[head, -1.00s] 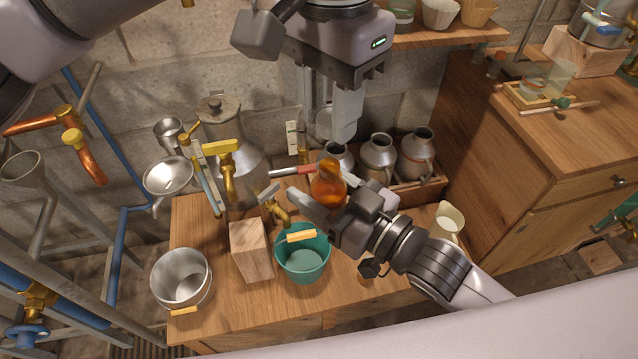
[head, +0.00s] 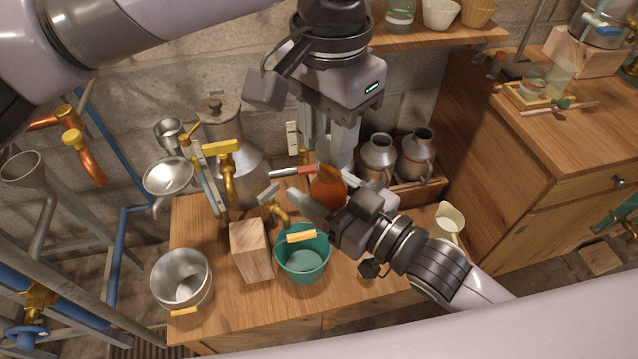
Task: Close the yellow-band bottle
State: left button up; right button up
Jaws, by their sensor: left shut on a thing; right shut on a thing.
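An amber-orange glass bottle (head: 327,190) is held upright, or nearly so, above the wooden bench. My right gripper (head: 329,193) comes from the lower right and is shut on its body. No yellow band can be made out on it. My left gripper (head: 338,163) reaches down from above, with its fingertips right at the bottle's top. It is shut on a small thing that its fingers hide. The bottle's mouth is hidden too, so I cannot tell whether that thing touches it.
A teal bucket (head: 302,262), a wooden block (head: 250,250) and a metal pot (head: 181,280) stand at the front of the bench. Metal jugs (head: 377,158) stand behind in a wooden tray. A brass tap (head: 228,175) and a red-handled tool (head: 293,171) are close on the left.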

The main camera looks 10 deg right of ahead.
aim_at(329, 195)
dwell(0.6)
pick_arm(q)
jog(key=shift+f, duration=0.85)
jog(key=shift+f, duration=0.6)
